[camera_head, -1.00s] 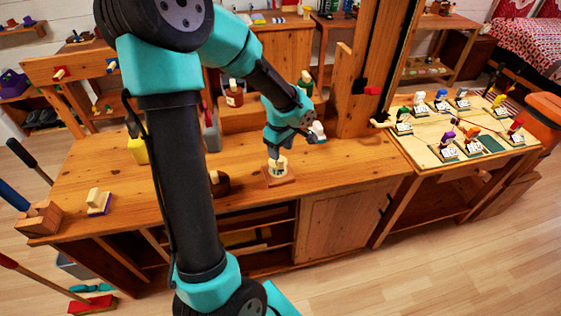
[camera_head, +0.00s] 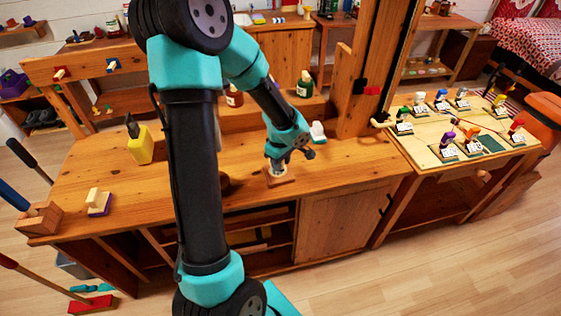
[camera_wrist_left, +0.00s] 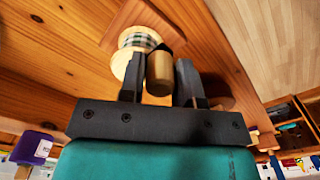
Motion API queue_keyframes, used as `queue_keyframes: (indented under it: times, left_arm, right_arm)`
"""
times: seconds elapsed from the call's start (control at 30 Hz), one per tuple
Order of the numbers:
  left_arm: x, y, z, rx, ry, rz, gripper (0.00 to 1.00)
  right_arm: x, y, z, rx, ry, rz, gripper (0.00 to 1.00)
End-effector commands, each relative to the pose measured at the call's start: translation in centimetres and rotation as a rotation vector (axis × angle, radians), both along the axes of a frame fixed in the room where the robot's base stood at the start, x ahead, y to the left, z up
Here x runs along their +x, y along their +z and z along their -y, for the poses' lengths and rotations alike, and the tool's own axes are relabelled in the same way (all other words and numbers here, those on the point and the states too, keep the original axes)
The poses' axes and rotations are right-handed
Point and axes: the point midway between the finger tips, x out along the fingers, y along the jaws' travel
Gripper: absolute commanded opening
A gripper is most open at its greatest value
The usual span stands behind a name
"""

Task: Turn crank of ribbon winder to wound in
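The ribbon winder (camera_head: 281,180) stands on the workbench on a square wooden base, partly hidden by my left gripper (camera_head: 279,163) in the head view. In the left wrist view, its pale spool (camera_wrist_left: 133,57) carries a green and white checked ribbon. The wooden crank knob (camera_wrist_left: 159,74) stands in front of the spool. My left gripper (camera_wrist_left: 160,66) has its two dark fingers on either side of this knob. They look open, with narrow gaps at the knob; whether one side touches is hard to see. My right gripper is not in view.
A yellow bottle (camera_head: 141,147) and a small wooden block on a purple base (camera_head: 98,203) stand on the bench's left. A dark brown round object (camera_head: 224,183) is half hidden behind my arm. A white item (camera_head: 318,132) lies behind the winder. The bench right of the winder is clear.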

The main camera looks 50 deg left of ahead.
Motion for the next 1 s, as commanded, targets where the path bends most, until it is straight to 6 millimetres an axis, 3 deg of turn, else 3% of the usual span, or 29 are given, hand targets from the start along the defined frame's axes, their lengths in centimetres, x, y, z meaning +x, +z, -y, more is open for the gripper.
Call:
queue_keyframes:
  times: [0.27,0.67,1.0]
  left_arm:
    - [0.01,0.02,0.0,0.0,0.0,0.0,0.04]
    - [-0.17,0.04,-0.12,0.0,-0.049,0.001,0.03]
    - [-0.8,0.06,-0.64,0.001,-0.25,0.001,0.03]
  right_arm:
    - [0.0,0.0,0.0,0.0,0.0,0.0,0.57]
    - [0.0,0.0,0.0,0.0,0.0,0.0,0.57]
    - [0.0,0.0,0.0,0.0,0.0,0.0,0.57]
